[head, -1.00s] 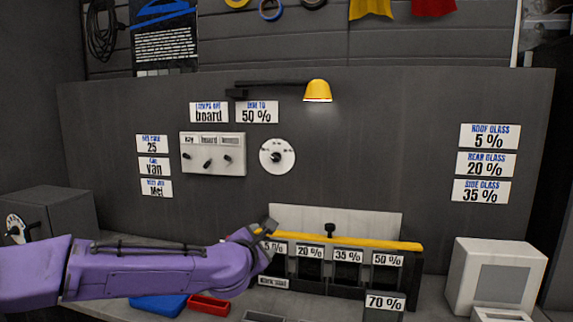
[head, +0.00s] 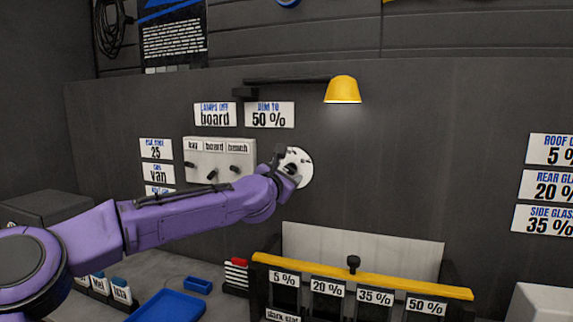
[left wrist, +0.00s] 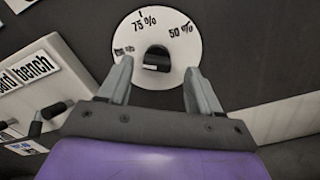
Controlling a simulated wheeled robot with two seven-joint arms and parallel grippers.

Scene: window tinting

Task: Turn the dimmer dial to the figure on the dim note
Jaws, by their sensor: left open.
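The dimmer dial (head: 303,167) is a round white plate on the dark wall panel, partly hidden by my left gripper in the head view. In the left wrist view the dial (left wrist: 150,22) shows 75 %, 50 % and a blurred mark at left, with a black knob (left wrist: 157,60) in its middle. My left gripper (head: 287,160) is in front of the dial. In the wrist view its open fingers (left wrist: 157,78) stand to either side of the knob's near end; I cannot tell whether they touch it. The dim note (head: 269,115) reads "DIM TO 50 %". My right gripper is not in view.
A switch box (head: 219,160) labelled key, board, bench sits just left of the dial. A yellow lamp (head: 342,90) hangs above. Below is a rack with a yellow bar (head: 360,277) and percentage labels.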

